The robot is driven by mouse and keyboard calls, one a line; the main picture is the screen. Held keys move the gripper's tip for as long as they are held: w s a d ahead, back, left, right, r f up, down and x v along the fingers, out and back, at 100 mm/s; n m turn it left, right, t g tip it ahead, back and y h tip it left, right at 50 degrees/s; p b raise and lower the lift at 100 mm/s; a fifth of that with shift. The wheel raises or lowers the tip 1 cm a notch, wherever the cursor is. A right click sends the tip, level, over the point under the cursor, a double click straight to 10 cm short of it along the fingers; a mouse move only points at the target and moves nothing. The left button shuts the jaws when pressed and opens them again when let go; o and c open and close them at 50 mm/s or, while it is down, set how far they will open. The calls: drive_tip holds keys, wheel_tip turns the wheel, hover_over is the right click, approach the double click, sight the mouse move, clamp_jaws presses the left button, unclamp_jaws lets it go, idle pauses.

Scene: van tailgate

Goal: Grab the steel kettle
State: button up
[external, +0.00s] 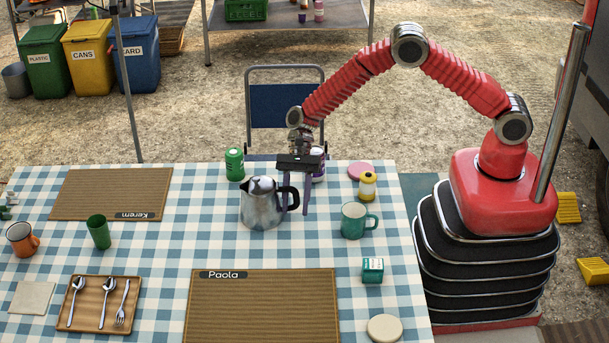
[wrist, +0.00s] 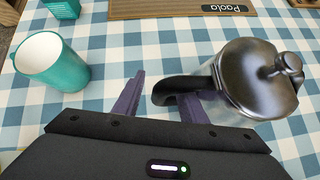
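The steel kettle (external: 262,206) stands upright on the checked tablecloth, its black handle to the right. In the wrist view the kettle (wrist: 258,82) is at the right, with its handle (wrist: 185,89) pointing left. My gripper (external: 296,208) is lowered at the handle with its fingers pointing down. In the wrist view my gripper (wrist: 160,82) is open, with a clear gap between the left finger and the handle. The handle hides the tip of the right finger, which seems to pass into the handle's loop. I cannot tell whether that finger touches the kettle.
A green can (external: 234,164) is behind the kettle. A purple-and-white container (external: 318,163) is just behind my gripper. The Paola placemat (external: 262,308) lies in front.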

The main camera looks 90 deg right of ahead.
drive_tip(key=shift+x, duration=0.9)
drive_tip(key=shift+c, duration=0.4)
clamp_jaws()
drive_tip(key=shift+r, duration=0.1)
